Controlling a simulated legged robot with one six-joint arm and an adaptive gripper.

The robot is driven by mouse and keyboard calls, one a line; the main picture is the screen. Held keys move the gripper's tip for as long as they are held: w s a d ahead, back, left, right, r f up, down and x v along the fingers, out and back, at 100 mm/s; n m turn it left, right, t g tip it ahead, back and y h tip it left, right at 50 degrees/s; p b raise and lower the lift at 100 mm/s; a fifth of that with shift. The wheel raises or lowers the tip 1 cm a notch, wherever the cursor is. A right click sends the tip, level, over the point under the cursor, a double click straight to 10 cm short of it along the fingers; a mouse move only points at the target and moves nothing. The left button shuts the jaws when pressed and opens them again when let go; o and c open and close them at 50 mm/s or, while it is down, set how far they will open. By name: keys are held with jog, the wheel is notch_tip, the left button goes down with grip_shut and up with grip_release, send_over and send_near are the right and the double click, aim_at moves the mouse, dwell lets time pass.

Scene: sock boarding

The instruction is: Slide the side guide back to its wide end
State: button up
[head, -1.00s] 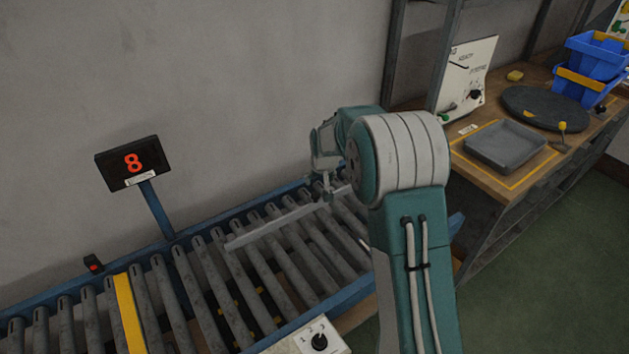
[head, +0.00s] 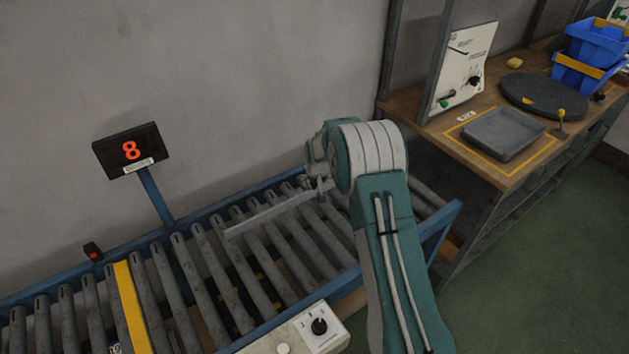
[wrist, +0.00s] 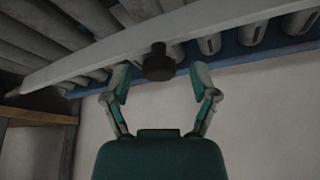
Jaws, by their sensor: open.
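The side guide (head: 272,215) is a long pale grey bar lying slantwise over the conveyor rollers. In the wrist view the bar (wrist: 95,54) runs across the top, with a dark round knob (wrist: 158,63) on it. My gripper (head: 322,190) is at the guide's far right part. In the wrist view my gripper (wrist: 160,82) is open, with one fingertip on each side of the knob and gaps between. My arm hides the guide's right end in the head view.
A blue-framed roller conveyor (head: 440,218) runs along the wall, with a yellow strip (head: 132,305) across it. A dial box (head: 300,330) sits at the front edge. A wooden bench with a grey tray (head: 503,134) stands right.

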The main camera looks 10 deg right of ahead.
grip_shut()
jog(key=w+a, duration=0.4)
jog(key=w, duration=0.6)
jog(key=shift+f, duration=0.15)
jog(key=shift+a, duration=0.1)
dwell(0.4)
grip_release()
jog(key=shift+w, duration=0.1)
jog(key=shift+a, duration=0.1)
jog(key=shift+r, duration=0.2)
